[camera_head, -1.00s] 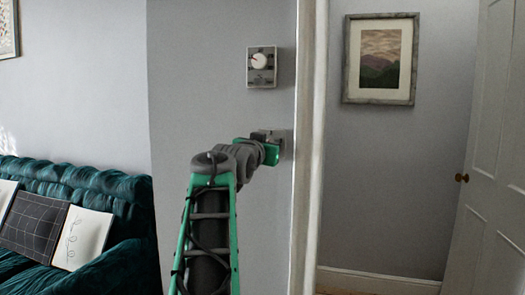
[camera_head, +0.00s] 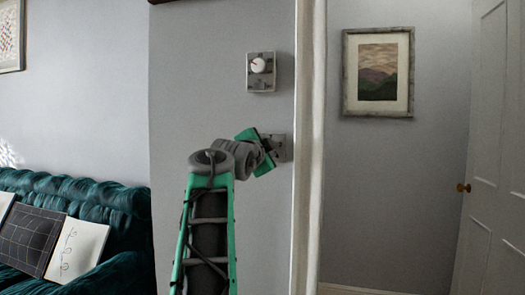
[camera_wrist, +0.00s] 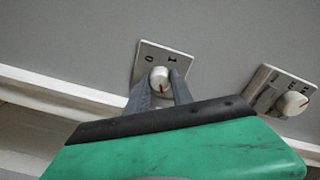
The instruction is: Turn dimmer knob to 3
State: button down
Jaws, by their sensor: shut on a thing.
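A white round knob (camera_wrist: 160,77) with a red mark sits on a pale wall plate (camera_wrist: 149,53) in the wrist view.
A white door frame (camera_head: 308,150) stands close to the right of the plates. Beyond it are a framed picture (camera_head: 378,72) and a white door (camera_head: 495,150). A teal sofa (camera_head: 110,198) with cushions stands at the left.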

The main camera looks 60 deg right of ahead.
jog(key=shift+w+m, duration=0.1)
jog(key=shift+m, duration=0.7)
jog(key=shift+b, duration=0.3)
jog(key=shift+a+r, duration=0.1)
jog(key=c, duration=1.3)
grip_release()
jog(key=shift+w+a, duration=0.1)
jog(key=shift+w, duration=0.05)
jog(key=shift+c, duration=0.2)
jog(key=shift+o, duration=1.1)
jog(key=shift+s+a, duration=0.1)
jog(key=shift+s, duration=0.2)
